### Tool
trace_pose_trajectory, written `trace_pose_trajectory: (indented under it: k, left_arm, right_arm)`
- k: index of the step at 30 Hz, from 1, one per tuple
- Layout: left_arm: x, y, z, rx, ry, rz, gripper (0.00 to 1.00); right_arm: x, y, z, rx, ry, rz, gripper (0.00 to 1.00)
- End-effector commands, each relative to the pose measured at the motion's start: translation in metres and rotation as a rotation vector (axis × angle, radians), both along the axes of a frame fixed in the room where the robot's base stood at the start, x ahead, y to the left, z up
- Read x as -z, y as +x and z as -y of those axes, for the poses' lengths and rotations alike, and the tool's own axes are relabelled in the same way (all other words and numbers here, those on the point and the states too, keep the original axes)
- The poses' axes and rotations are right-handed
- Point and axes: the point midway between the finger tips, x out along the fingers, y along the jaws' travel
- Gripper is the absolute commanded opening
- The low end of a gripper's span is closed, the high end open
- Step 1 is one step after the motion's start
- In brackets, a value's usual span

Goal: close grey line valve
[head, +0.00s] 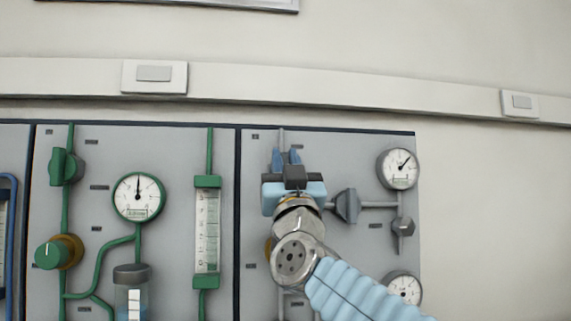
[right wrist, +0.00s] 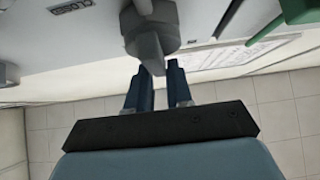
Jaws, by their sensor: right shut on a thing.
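My right gripper (head: 287,156) is at the top of the grey line on the right-hand panel, with its blue fingers pointing at the panel. In the right wrist view its two fingers (right wrist: 156,72) stand on either side of the handle of a grey valve (right wrist: 150,38), shut on it. In the head view this valve is hidden behind the gripper. The pipe (head: 281,137) of the grey line comes out above it. My left gripper is not in view.
A grey fitting (head: 347,205) and a pressure gauge (head: 398,168) sit right of my gripper. A smaller grey knob (head: 403,227) lies below the gauge. The green line's flowmeter (head: 207,230) and green valve (head: 66,167) are to the left. The wall right of the panel is clear.

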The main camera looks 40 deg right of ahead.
Motion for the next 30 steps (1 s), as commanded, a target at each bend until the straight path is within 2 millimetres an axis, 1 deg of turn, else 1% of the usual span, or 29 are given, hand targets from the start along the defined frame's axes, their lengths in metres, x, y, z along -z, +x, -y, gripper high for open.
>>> trace_pose_trajectory:
  k: [5, 10, 13, 20, 30]
  left_arm:
    - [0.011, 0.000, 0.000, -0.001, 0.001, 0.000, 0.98]
    - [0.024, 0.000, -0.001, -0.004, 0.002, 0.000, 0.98]
    - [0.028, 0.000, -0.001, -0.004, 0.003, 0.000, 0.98]
    - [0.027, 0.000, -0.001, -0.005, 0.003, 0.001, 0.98]
    - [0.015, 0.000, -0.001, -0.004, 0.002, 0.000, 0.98]
  right_arm:
    - [0.004, 0.001, 0.000, 0.000, -0.068, -0.040, 0.00]
    - [0.006, 0.002, -0.002, -0.001, -0.180, -0.101, 0.00]
    - [0.004, 0.003, -0.003, -0.003, -0.250, -0.140, 0.00]
    - [0.003, 0.004, -0.006, -0.005, -0.371, -0.208, 0.00]
    - [0.001, 0.005, -0.009, -0.008, -0.528, -0.292, 0.00]
